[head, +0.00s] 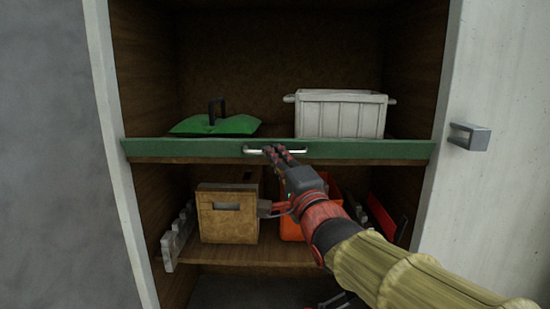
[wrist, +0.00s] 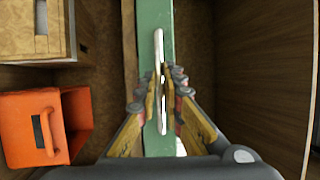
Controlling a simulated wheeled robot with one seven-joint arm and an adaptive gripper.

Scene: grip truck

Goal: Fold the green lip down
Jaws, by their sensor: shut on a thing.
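The green lip (head: 200,148) is a long bar across the front edge of the upper shelf. It also shows in the wrist view (wrist: 150,30), running top to bottom. A thin white handle (head: 293,151) is fixed on its face, and it shows in the wrist view too (wrist: 158,50). My gripper (head: 273,152) is at the handle's middle. In the wrist view my gripper (wrist: 166,82) has its fingers closed around the handle, which passes between them. Part of the handle is hidden by the fingers.
On the upper shelf are a green lidded piece (head: 215,125) with a black handle and a white crate (head: 340,115). Below stand a wooden box (head: 228,222) and an orange bin (wrist: 30,130). A door handle (head: 469,136) juts out at right.

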